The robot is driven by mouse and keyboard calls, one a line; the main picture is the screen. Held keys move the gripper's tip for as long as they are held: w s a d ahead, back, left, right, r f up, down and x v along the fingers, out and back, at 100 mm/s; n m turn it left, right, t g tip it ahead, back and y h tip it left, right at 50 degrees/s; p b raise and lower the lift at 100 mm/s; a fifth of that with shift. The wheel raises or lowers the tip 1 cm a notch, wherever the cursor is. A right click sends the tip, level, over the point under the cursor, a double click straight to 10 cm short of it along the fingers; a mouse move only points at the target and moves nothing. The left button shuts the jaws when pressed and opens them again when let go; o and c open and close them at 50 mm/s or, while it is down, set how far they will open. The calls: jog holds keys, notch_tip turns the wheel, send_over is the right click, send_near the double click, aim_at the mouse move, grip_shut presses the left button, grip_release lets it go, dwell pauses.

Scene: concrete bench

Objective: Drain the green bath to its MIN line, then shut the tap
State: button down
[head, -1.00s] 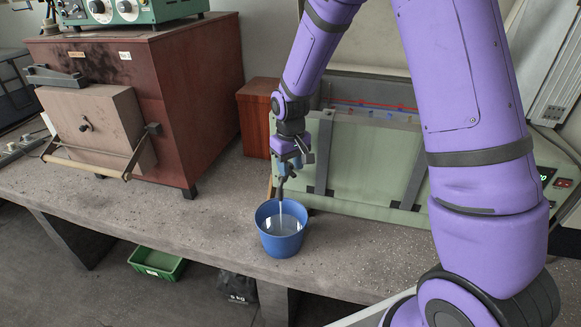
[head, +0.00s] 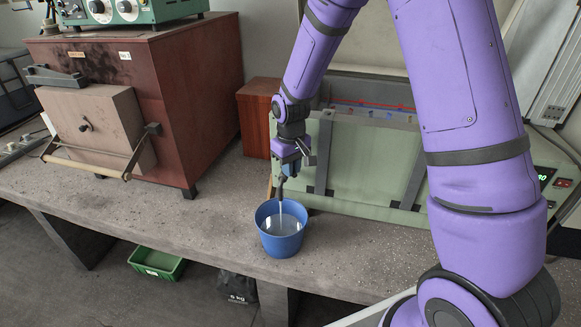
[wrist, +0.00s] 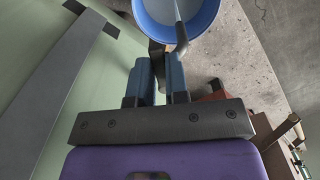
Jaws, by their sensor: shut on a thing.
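The green bath (head: 350,160) stands on the bench, with a red line showing along its inside near the top; its water level is too small to read. My gripper (head: 290,170) is at the bath's left end, shut on the tap, whose spout (wrist: 181,38) shows in the wrist view just beyond the blue fingers (wrist: 160,85). The tap's handle is mostly hidden by the fingers. A thin stream runs from the spout into the blue bucket (head: 266,238). The bucket stands upright on the bench below the spout and holds some water.
A brown furnace box (head: 205,95) with a handled door stands at the left. A reddish wooden block (head: 256,117) is behind the tap. The bench (head: 150,212) is clear left of the bucket. A green crate (head: 157,262) sits on the floor below.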

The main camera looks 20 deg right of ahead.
jog(key=shift+w+d+n, duration=0.25)
jog(key=shift+d+n, duration=0.05)
jog(key=shift+n, duration=0.95)
jog(key=shift+w+d+n, duration=0.2)
jog(key=shift+d+n, duration=0.15)
jog(key=shift+n, duration=0.95)
jog(key=shift+w+d+n, duration=0.25)
jog(key=shift+d+n, duration=0.05)
jog(key=shift+n, duration=0.95)
jog(key=c, duration=1.1)
grip_release()
jog(key=shift+r, duration=0.1)
notch_tip(320, 180, up, 11)
jog(key=shift+f, duration=0.15)
